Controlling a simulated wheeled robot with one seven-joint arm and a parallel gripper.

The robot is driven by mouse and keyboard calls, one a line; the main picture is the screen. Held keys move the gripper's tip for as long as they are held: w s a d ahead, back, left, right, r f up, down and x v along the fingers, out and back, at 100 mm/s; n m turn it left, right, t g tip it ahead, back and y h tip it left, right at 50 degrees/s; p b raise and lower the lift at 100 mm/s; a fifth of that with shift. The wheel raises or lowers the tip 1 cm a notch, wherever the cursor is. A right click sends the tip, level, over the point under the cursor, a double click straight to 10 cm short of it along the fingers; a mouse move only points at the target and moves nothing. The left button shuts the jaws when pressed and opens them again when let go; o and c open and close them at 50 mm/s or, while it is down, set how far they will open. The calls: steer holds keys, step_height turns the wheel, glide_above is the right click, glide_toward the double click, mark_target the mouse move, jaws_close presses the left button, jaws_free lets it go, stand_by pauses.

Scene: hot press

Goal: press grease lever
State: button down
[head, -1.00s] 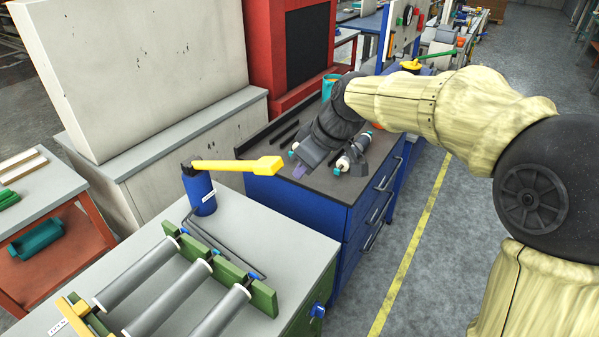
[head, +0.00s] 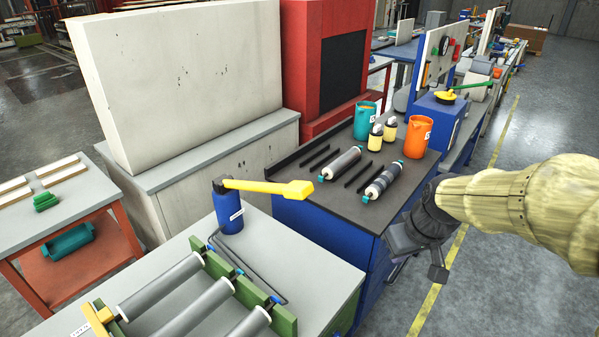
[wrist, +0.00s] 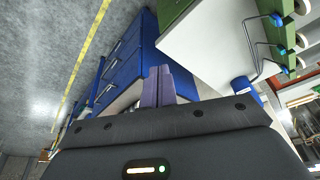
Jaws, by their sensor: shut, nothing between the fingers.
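The grease lever (head: 268,187) is a yellow handle on top of a blue cylinder (head: 229,210), which stands at the back of a grey worktop. The lever sticks out to the right, roughly level. The blue cylinder also shows in the wrist view (wrist: 241,87), partly hidden by my gripper's body. My gripper (head: 394,273) is to the right of the lever and apart from it, beside the dark-topped blue cabinet. Its purple-grey fingers (wrist: 164,73) are together and empty in the wrist view.
Grey rollers (head: 162,287) in a green frame and a bent dark rod lie on the worktop (head: 320,268). The dark-topped cabinet (head: 333,215) holds two rollers, dark bars, bottles and jugs. Open floor (head: 480,290) lies to the right.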

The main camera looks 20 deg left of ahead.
steer(key=s+d+f+m+h, duration=0.1)
steer(key=s+d+f+m, duration=0.2)
steer(key=s+d, duration=0.2)
steer(key=s+d+f+m+h, duration=0.1)
steer(key=s+d+f+m, duration=0.3)
steer(key=s+d, duration=0.2)
steer(key=d, duration=0.2)
steer(key=shift+d+f, duration=0.25)
steer(key=shift+d, duration=0.15)
steer(key=shift+a, duration=0.1)
